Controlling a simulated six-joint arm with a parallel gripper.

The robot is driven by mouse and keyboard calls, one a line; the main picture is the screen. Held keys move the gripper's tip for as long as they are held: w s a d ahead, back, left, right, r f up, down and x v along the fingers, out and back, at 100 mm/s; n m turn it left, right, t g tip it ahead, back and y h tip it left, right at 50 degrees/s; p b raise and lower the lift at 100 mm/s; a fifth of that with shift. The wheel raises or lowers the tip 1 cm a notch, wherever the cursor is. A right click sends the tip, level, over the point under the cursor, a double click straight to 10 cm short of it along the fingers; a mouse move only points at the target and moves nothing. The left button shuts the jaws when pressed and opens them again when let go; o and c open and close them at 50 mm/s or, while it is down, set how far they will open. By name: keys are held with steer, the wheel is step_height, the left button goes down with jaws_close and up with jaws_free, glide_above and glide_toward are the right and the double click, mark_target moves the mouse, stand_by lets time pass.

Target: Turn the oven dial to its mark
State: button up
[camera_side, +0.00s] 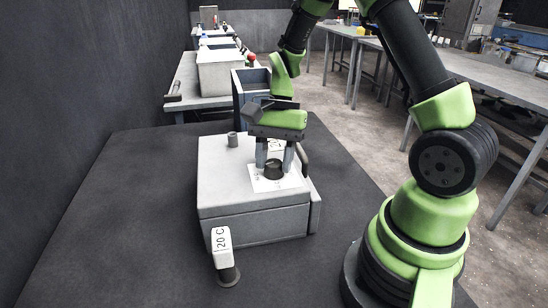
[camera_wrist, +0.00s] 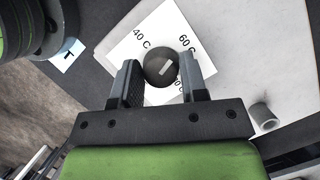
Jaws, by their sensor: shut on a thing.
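The oven is a pale grey box (camera_side: 255,222) on the dark table. A white dial sheet lies on its top and also shows in the wrist view (camera_wrist: 125,47). The dark round dial (camera_side: 273,170) sits on this sheet and also shows in the wrist view (camera_wrist: 153,75). Its short white line slants up to the right, roughly toward the 60 C label (camera_wrist: 187,42). The 40 C label (camera_wrist: 142,37) is to the upper left; a third label below is partly hidden. My gripper (camera_side: 274,158) is shut on the dial, one finger each side. A white "20 C" sign (camera_side: 221,239) stands in front of the oven.
A small grey cylinder (camera_side: 232,139) stands on the oven top, left of the dial. A blue-grey open box (camera_side: 251,84) stands behind. The table left of the oven is clear.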

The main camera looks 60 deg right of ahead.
steer(key=shift+s+m+t, duration=0.1)
steer(key=shift+m+t, duration=0.4)
steer(key=shift+m, duration=1.2)
steer(key=o, duration=0.9)
steer(key=shift+c, duration=0.2)
steer(key=v, duration=1)
